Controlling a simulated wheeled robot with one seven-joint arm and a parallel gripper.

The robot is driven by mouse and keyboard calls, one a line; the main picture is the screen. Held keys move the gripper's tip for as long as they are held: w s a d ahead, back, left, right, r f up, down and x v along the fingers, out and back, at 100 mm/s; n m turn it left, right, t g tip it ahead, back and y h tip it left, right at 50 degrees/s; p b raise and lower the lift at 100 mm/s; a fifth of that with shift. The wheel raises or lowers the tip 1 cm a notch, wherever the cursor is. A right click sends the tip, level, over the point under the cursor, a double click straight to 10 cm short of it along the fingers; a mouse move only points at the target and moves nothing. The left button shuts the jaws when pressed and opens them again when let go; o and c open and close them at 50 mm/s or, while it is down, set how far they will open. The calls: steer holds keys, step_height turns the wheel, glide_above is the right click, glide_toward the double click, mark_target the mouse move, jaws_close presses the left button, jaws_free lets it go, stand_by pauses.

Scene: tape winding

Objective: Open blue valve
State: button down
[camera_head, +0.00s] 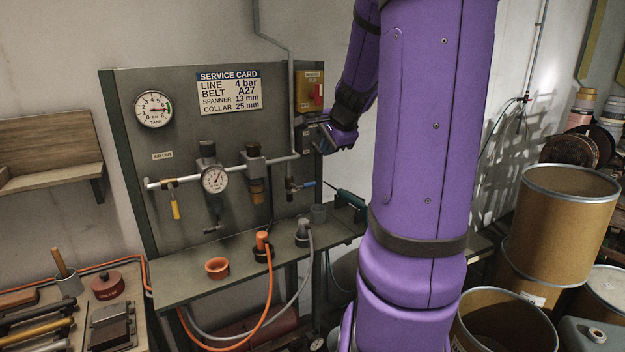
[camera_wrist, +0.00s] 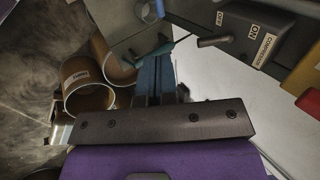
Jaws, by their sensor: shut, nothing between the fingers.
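The blue valve handle (camera_head: 306,184) is a small blue lever at the right end of the lower pipe on the grey panel. It points roughly sideways to the right. My gripper (camera_wrist: 153,62) is shut and empty, its blue-grey fingers together in the middle of the wrist view. In the head view my purple hand is above and right of the blue handle, beside the compressor switch box, and apart from the handle. My arm hides part of that area. A small blue piece shows at the top edge of the wrist view (camera_wrist: 160,8); I cannot tell whether it is the handle.
The compressor switch box (camera_wrist: 255,40) has a dark lever and ON and OFF labels. A yellow box with a red switch (camera_head: 310,91) is above it. Brown drums (camera_head: 562,222) stand at right.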

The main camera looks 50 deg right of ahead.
mark_target(311, 183)
steer(key=x, duration=1.4)
steer(key=shift+d, duration=0.1)
stand_by(0.5)
